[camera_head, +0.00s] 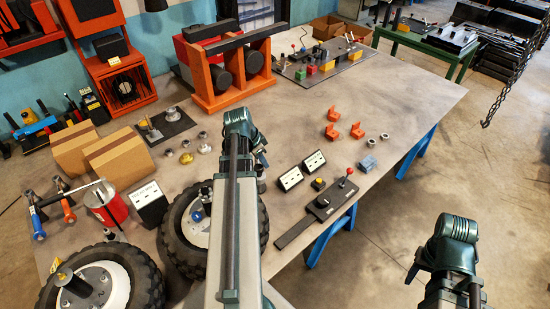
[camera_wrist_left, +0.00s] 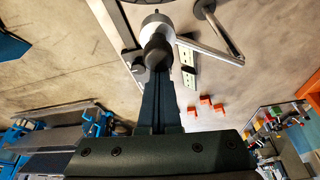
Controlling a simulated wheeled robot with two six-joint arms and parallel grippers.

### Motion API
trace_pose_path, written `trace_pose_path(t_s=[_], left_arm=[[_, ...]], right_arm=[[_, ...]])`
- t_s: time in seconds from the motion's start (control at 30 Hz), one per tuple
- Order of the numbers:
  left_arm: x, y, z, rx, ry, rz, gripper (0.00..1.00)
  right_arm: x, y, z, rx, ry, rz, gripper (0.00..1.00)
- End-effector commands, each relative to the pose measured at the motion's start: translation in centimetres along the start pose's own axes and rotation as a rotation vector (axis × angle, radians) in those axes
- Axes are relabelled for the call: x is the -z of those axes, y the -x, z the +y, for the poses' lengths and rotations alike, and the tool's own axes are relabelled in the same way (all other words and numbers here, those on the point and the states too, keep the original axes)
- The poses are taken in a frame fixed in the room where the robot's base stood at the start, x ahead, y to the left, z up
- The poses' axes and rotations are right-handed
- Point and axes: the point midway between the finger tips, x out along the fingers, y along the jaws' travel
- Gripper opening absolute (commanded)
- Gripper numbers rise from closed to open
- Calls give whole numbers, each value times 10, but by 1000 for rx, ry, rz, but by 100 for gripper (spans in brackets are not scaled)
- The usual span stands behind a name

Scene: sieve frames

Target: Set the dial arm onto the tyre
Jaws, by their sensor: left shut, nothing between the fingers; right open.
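That gripper is shut and empty. I cannot tell whether it touches the piece. In the head view my forearm hides this spot. My right gripper (camera_head: 432,275) is open, off the table's right side.
A second tyre (camera_head: 140,270) lies at the front left, next to a red can (camera_head: 105,207). Cardboard boxes (camera_head: 122,158) and an orange frame (camera_head: 222,98) stand further back. A lever box (camera_head: 330,203), white sockets (camera_head: 290,179) and orange blocks (camera_head: 357,131) are on the right.

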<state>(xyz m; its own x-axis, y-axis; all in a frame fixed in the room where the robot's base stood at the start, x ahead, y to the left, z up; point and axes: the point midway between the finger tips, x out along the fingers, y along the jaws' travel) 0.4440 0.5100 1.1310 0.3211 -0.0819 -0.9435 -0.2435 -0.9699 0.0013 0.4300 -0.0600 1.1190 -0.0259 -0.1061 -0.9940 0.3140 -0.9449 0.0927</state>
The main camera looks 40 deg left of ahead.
Motion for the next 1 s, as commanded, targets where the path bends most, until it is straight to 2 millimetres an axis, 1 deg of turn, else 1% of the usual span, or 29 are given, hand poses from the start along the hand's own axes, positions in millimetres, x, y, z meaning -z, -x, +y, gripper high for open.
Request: trace_pose_path(t_s=[0.03,0.1,0.3,0.6,0.8,1.0], left_arm=[[-8,3,-5,-14,-38,-1,0],[-16,6,-10,-36,-102,-2,0],[-39,14,-24,-90,-255,-1,0],[-62,22,-46,-87,-252,-2,0],[-71,25,-57,-87,-252,-2,0],[-75,26,-63,-87,-252,-3,0]], right_arm=[[0,0,0,0,0,0,50],[0,0,0,0,0,0,50],[0,0,0,0,0,0,50],[0,0,0,0,0,0,50],[0,0,0,0,0,0,50],[0,0,0,0,0,0,50]])
